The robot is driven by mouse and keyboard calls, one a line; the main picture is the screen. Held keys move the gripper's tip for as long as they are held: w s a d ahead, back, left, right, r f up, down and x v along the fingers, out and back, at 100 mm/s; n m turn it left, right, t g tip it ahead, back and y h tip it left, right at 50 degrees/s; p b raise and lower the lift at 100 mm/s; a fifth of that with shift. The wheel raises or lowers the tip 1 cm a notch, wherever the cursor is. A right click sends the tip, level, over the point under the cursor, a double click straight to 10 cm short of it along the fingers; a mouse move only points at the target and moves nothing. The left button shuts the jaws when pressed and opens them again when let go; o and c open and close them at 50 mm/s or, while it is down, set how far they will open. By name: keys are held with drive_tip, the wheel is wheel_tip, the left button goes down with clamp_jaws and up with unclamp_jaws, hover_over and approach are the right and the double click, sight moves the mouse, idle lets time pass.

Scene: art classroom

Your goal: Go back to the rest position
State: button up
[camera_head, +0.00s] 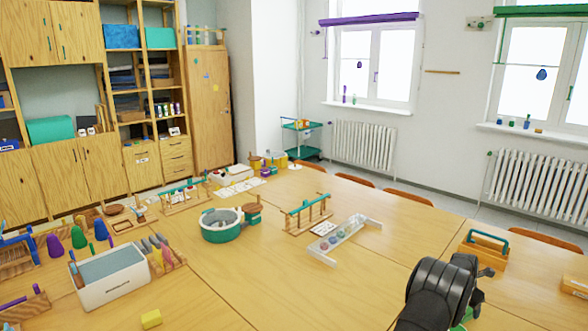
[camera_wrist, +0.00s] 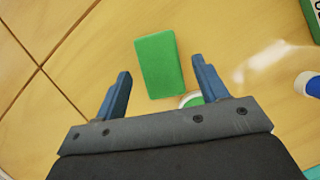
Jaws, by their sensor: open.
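My gripper is at the lower right of the head view, seen mostly as the black end of my arm, over the right part of the wooden table (camera_head: 365,285). In the wrist view my gripper (camera_wrist: 161,82) points down with its two blue fingers spread wide. A green block (camera_wrist: 159,64) lies on the table ahead of and between the fingers, apart from both. Nothing is held.
A white tray of round items (camera_head: 345,240), a teal-and-grey round tub (camera_head: 221,226) and a white bin (camera_head: 109,275) stand on the table. A wooden caddy with a teal handle (camera_head: 483,252) is at right. A yellow block (camera_head: 151,319) lies at front left. The table's front middle is clear.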

drive_tip(key=x, duration=0.2)
drive_tip(key=shift+d+f, duration=0.1)
drive_tip(key=shift+f, duration=0.25)
wheel_tip(320, 180, up, 5)
drive_tip(key=shift+w+f, duration=0.1)
drive_tip(key=shift+f, duration=0.1)
drive_tip(key=s+d+r, duration=0.3)
drive_tip(key=s+r, duration=0.3)
drive_tip(key=s, duration=0.5)
drive_tip(key=w+a, duration=0.6)
drive_tip(key=a, duration=0.4)
drive_tip(key=w+a, duration=0.7)
drive_tip(key=a, duration=0.4)
drive_tip(key=w+a+n, duration=0.1)
drive_tip(key=w+a, duration=0.1)
drive_tip(key=a, duration=1)
drive_tip(key=w+a+n, duration=0.1)
drive_tip(key=w+a, duration=0.2)
drive_tip(key=a, duration=1)
drive_tip(key=shift+t, duration=0.3)
drive_tip(key=s+d, duration=0.1)
drive_tip(key=d, duration=0.9)
drive_tip(key=s+d+m, duration=0.1)
drive_tip(key=s+d, duration=0.1)
drive_tip(key=d, duration=0.9)
drive_tip(key=shift+s, duration=0.25)
drive_tip(key=shift+a, duration=0.15)
